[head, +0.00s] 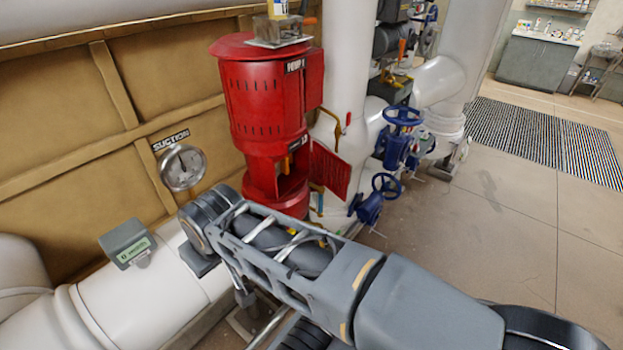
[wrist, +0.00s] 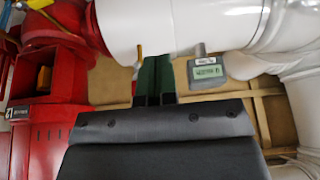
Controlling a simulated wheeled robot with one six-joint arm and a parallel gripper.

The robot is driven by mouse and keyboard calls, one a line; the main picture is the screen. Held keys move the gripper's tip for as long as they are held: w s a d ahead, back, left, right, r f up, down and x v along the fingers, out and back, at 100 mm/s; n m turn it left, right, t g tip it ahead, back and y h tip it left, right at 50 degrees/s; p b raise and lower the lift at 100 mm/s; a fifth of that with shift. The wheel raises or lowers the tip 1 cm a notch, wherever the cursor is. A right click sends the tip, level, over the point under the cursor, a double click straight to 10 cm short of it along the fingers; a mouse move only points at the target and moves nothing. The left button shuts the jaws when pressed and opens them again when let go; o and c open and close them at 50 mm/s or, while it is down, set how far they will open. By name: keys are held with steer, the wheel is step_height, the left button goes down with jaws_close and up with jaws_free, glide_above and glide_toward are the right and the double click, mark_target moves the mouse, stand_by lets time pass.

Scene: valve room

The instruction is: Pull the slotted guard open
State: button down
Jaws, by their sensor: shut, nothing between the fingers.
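The slotted guard (head: 330,172) is a small red panel with slots on the lower right of the red pump housing (head: 262,100). It stands swung out from the opening, and the dark inside shows beside it. In the wrist view, which looks upside down, the housing (wrist: 45,135) and its opening are at the left; I cannot make out the guard clearly there. My gripper (wrist: 155,62) shows its two dark green fingers shut together and empty, in front of a white pipe and apart from the red housing. In the head view my arm hides the gripper.
A suction gauge (head: 182,167) hangs on the tan wall left of the pump. A green-grey meter (head: 126,243) sits on the white pipe (head: 150,300). Blue handwheel valves (head: 385,187) stand right of the guard. The floor (head: 480,225) at the right is open.

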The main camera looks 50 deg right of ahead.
steer(key=n+g+h+b, duration=0.7)
steer(key=n+g+h, duration=0.3)
steer(key=n+h, duration=0.6)
glide_toward(338, 180)
steer(key=shift+m+t+h, duration=0.3)
steer(key=shift+m+h, duration=0.1)
steer(key=shift+h, duration=0.3)
steer(key=p+x, duration=0.1)
steer(key=x, duration=0.1)
steer(key=p+x, duration=0.1)
steer(key=x, duration=0.2)
steer(key=p+x, duration=0.1)
steer(key=x, duration=0.1)
steer(key=shift+s+d+f, duration=0.15)
steer(key=shift+s+f, duration=0.2)
steer(key=shift+s, duration=0.05)
